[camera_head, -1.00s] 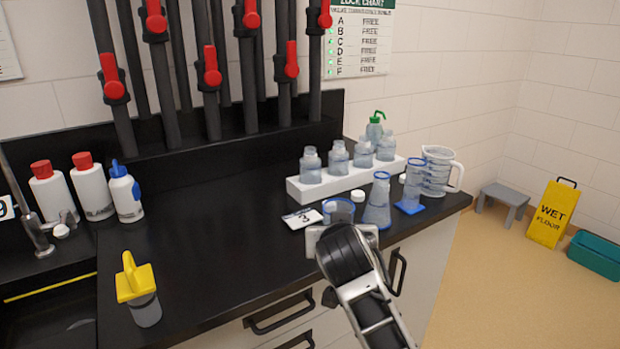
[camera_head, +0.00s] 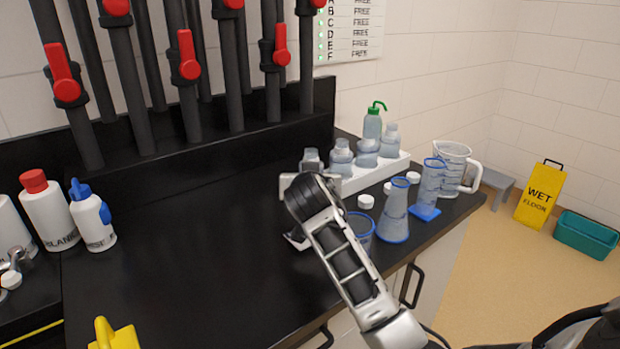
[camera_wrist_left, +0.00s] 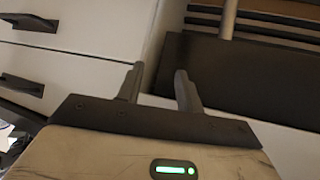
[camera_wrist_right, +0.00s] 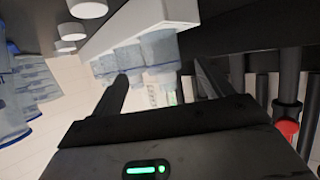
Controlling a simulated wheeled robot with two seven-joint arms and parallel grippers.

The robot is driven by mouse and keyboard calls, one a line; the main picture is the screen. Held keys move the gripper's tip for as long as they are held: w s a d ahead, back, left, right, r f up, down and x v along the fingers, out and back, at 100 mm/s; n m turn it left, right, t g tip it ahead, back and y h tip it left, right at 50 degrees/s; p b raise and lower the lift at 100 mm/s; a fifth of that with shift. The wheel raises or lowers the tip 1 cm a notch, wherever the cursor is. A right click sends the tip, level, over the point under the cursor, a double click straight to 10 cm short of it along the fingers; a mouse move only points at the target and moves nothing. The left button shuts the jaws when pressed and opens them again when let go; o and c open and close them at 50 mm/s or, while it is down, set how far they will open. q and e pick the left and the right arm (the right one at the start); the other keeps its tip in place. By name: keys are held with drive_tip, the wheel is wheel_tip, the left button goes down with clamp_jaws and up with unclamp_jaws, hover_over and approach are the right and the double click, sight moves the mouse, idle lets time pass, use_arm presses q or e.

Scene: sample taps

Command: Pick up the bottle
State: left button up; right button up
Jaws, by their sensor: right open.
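Several clear bottles with pale blue tint stand in a row on a white rack (camera_head: 354,183) at the back right of the counter: one at the left end (camera_head: 311,157), one beside it (camera_head: 341,158), then two more (camera_head: 366,152) (camera_head: 389,140). The frames do not show which one is meant. My right gripper is at the rack's left end, its jaws hidden in the head view behind my wrist. In the right wrist view the open fingers (camera_wrist_right: 160,84) are empty, with bottles (camera_wrist_right: 129,57) beyond them. My left gripper (camera_wrist_left: 159,72) is open and empty, facing drawers.
A blue-rimmed flask (camera_head: 396,212), a cylinder (camera_head: 431,185) and a beaker (camera_head: 361,231) stand in front of the rack. A measuring jug (camera_head: 452,168) is at the right. Wash bottles (camera_head: 93,215) stand left. The counter's middle is clear.

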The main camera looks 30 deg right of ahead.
drive_tip(key=x, duration=0.9)
drive_tip(key=shift+w+p, duration=0.15)
drive_tip(key=shift+p, duration=0.25)
drive_tip(key=c, duration=1.1)
